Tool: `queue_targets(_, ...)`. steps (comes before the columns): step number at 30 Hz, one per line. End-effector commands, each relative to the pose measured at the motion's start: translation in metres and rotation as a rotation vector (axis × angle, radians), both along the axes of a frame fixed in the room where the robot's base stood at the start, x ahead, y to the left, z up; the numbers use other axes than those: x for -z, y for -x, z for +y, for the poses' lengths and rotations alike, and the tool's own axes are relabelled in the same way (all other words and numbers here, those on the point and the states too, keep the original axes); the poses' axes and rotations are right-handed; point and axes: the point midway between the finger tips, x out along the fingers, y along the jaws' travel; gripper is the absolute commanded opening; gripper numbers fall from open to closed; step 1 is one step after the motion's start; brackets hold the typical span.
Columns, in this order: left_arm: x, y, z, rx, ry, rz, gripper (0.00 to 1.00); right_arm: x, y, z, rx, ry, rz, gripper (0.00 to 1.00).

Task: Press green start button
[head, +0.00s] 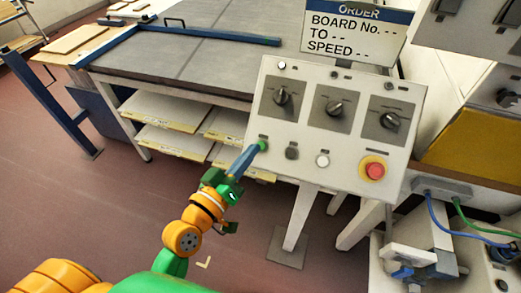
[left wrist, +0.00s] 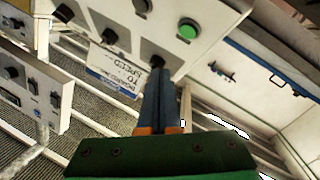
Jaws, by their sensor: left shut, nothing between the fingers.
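The green start button (head: 263,144) sits at the lower left of the sloping grey control panel (head: 306,118). In the left wrist view it is a round green button (left wrist: 187,30) in full sight. My left gripper (head: 254,150) is shut and empty, its blue fingers together and pointing at the panel. In the head view the fingertips are right beside the button, at its lower left. In the left wrist view the fingertips (left wrist: 163,70) appear apart from the button, below and left of it. Contact is not clear. My right gripper is in neither view.
Beside the green button are a black button (head: 292,153), a white button (head: 322,161) and a red emergency button (head: 375,170). Rotary knobs (head: 335,107) sit above. An order sign (head: 355,30) stands behind. A dark table (head: 190,58) with shelves is at the left.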

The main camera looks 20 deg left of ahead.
Motion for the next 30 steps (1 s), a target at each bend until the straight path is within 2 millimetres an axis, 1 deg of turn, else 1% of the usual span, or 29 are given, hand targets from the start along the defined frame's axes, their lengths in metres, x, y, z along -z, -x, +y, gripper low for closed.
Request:
queue_targets(1, 0.011, -0.005, 0.0, 0.0, 0.003, -0.002, 0.0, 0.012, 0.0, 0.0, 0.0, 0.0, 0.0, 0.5)
queue_targets(3, 0.019, -0.013, 0.0, -0.001, 0.002, -0.003, 0.0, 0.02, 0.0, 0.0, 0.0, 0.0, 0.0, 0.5)
queue_targets(5, 0.024, -0.019, -0.001, 0.0, 0.001, -0.001, 0.0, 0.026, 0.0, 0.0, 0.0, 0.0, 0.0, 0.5)
queue_targets(10, 0.034, -0.031, -0.002, 0.002, 0.001, 0.0, 0.0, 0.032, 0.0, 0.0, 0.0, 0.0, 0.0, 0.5)
queue_targets(16, 0.037, -0.037, -0.002, 0.001, 0.0, 0.0, 0.0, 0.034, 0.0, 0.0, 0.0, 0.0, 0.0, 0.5)
queue_targets(30, 0.037, -0.037, -0.002, 0.001, 0.0, 0.0, 0.0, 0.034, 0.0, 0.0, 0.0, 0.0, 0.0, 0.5)
